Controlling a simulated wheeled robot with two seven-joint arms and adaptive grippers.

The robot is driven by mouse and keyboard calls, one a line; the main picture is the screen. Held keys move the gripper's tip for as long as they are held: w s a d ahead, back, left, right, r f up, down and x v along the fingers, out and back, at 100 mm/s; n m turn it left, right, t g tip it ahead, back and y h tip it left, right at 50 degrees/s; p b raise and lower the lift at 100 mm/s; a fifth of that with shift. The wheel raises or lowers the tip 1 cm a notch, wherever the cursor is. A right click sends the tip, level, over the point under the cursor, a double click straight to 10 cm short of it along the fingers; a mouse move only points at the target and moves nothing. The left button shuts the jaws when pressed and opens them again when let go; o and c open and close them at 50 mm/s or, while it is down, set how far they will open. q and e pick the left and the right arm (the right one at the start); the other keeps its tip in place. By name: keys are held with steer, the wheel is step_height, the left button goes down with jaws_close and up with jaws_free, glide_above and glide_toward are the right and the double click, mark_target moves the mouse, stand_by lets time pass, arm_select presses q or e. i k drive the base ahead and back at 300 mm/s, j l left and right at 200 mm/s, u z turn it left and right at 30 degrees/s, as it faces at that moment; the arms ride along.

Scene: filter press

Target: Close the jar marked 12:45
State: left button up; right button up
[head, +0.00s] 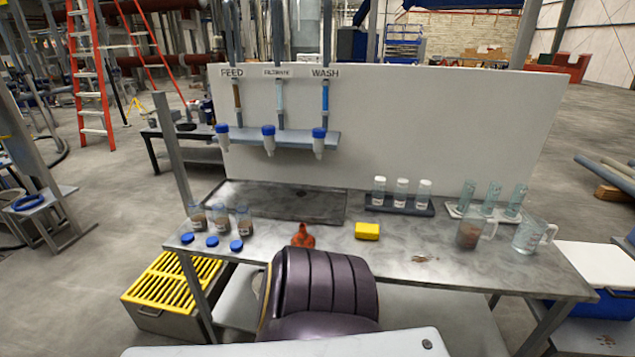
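Three small clear jars with brownish contents stand in a row on the left end of the metal table: a left jar (198,219), a middle jar (221,221) and a right jar (244,223). They look uncapped. White labels show on them, but the writing is too small to read, so I cannot tell which is marked 12:45. Three blue lids lie flat on the table in front of them: a left lid (187,238), a middle lid (212,241) and a right lid (236,246). Neither of my grippers is in view.
A purple chair (320,290) stands at the front. A yellow-grated bin (175,283) is at left.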

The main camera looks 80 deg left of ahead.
mark_target(243, 218)
steer(key=k+j+u, duration=0.1)
steer(key=k+u, duration=0.15)
steer(key=u, duration=0.15)
steer(key=k+j+u, duration=0.2)
steer(key=u, duration=0.25)
steer(key=k+j+u, duration=0.4)
steer(key=j+u, duration=0.2)
steer(key=u, duration=0.25)
steer(key=k+j+u, duration=0.15)
steer(key=j+u, duration=0.25)
steer(key=k+j+u, duration=0.1)
steer(key=j+u, duration=0.3)
